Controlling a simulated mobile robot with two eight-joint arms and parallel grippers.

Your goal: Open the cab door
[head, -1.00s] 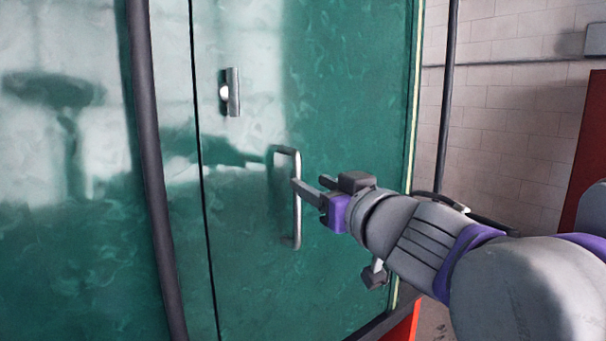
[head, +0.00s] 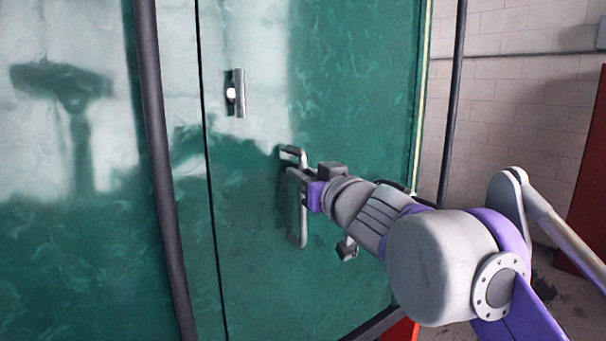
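The green cab door (head: 340,105) fills the middle of the head view and looks closed, with a thin dark seam along its left side. A vertical metal bar handle (head: 303,226) is fixed to it. My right gripper (head: 298,177) is at the upper part of this handle, with its fingers overlapping the bar. Whether they are closed on the bar or only around it cannot be made out. A small metal latch or lock (head: 238,93) sits higher and to the left on the door. My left gripper is not in view.
A dark vertical rail (head: 157,150) runs left of the door seam. Another dark pole (head: 453,110) stands right of the door's edge. A pale block wall (head: 515,120) and a red panel (head: 590,190) are at the right.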

